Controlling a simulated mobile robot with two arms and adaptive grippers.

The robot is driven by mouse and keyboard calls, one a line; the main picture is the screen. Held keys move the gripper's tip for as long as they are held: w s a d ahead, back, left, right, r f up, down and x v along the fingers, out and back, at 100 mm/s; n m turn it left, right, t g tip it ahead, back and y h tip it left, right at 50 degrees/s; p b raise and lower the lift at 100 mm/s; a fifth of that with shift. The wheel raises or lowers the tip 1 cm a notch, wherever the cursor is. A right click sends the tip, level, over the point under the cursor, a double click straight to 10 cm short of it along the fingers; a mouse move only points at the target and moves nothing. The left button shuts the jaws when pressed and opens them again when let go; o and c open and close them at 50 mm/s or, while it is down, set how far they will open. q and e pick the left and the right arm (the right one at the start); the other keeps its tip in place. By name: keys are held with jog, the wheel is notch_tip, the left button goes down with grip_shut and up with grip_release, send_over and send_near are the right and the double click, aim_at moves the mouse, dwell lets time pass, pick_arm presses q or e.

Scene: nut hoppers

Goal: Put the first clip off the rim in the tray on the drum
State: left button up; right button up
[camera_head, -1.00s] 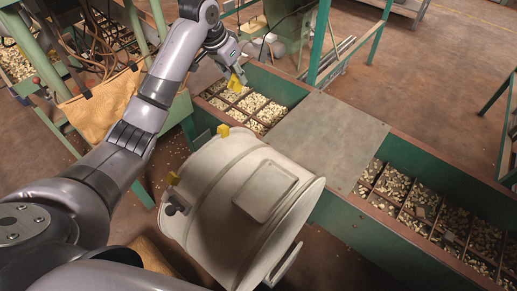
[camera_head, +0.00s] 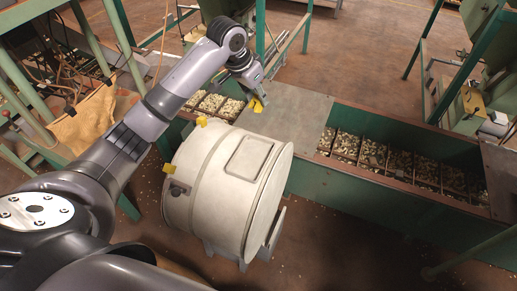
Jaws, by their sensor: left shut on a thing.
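The pale drum (camera_head: 205,185) stands at the middle left, tilted in the picture. A shallow rectangular tray (camera_head: 248,158) sits on its upper face and looks empty. Two yellow clips sit on the drum's far-left rim, one at the top (camera_head: 202,122) and one lower down (camera_head: 168,168). My left gripper (camera_head: 256,96) is shut on another yellow clip (camera_head: 258,105). It holds this clip beyond the drum, over the near-left part of the grey cover plate, apart from the tray. My right gripper is not in view.
The green hopper trough (camera_head: 340,190) runs behind the drum to the right, with compartments of nuts (camera_head: 400,163). The grey cover plate (camera_head: 295,115) lies bare across it. A tan sack (camera_head: 85,122) hangs at left. A green machine (camera_head: 485,90) stands at far right.

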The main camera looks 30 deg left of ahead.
pick_arm(q)
notch_tip(320, 180, down, 13)
notch_tip(320, 180, down, 4)
jog(key=shift+f+p, duration=0.1)
jog(key=shift+p, duration=0.2)
jog(key=shift+a+f, duration=0.1)
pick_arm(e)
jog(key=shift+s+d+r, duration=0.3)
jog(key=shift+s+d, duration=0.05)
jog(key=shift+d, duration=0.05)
pick_arm(q)
jog(key=shift+f, duration=0.15)
jog(key=o, duration=0.9)
jog(key=shift+o, duration=0.2)
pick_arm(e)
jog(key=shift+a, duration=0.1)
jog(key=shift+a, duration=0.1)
